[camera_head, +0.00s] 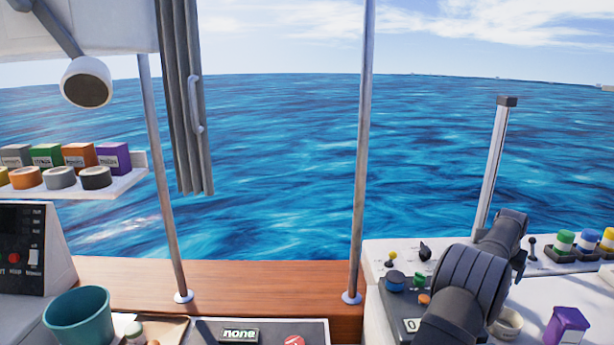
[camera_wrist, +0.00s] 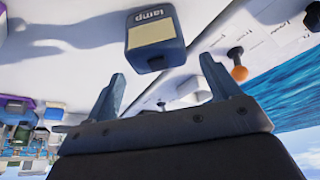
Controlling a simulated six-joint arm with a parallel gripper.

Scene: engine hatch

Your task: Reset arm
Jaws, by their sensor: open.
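My gripper (camera_wrist: 161,68) shows in the wrist view with its two grey-blue fingers spread apart and nothing between them. A dark blue box labelled "lamp" (camera_wrist: 152,38) shows upside down beyond the fingertips, apart from them. In the head view my dark grey arm links rise at the lower right over the white console. The gripper itself cannot be made out there.
An orange-knobbed lever (camera_wrist: 238,73) stands right of the fingers. In the head view, a white console (camera_head: 375,258) with knobs, a purple container (camera_head: 567,326), a teal cup (camera_head: 80,318), a "none" display (camera_head: 240,334) and upright poles (camera_head: 361,150) surround the workspace.

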